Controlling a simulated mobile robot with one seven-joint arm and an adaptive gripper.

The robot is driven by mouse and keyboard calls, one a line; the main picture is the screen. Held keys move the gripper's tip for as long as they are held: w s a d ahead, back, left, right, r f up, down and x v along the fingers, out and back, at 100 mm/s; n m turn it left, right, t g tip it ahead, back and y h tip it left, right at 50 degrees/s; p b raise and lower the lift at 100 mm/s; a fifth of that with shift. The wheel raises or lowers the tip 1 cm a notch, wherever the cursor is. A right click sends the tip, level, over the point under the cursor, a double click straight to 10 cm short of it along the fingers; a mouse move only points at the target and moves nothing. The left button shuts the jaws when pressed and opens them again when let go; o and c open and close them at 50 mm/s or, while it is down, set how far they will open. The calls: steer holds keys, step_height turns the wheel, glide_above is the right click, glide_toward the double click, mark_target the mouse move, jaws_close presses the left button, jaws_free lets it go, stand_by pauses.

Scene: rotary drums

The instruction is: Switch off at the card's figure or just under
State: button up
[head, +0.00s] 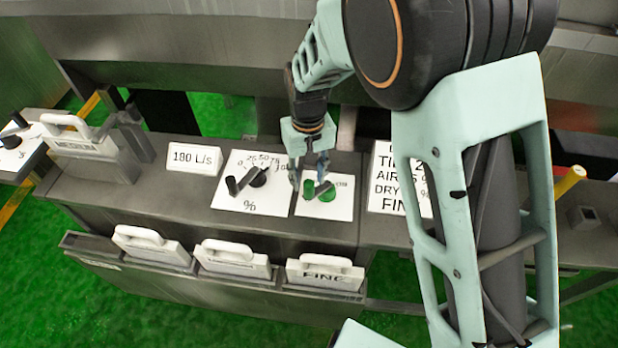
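A white card (386,200) stands at the right of the bench, partly hidden by my arm. Its visible text reads "AIR", "DRY" with percent signs, and "FIN"; the figures are mostly covered. A green rotary switch (327,196) sits on a white plate (338,209). Left of it is a black dial (258,178) on a white plate marked with a scale and "%". My gripper (309,182) points down over the green switch, its fingers apart. It appears empty; whether a fingertip touches the switch, I cannot tell.
A sign reading "180 L/s" (194,158) stands left of the dial. Several white handled plates hang in a front rack (205,286), one reading "FINE" (325,274). Another handled plate (82,143) stands at the left. My arm covers much of the right side.

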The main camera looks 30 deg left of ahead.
steer(key=shift+f, duration=1.1)
jaws_close()
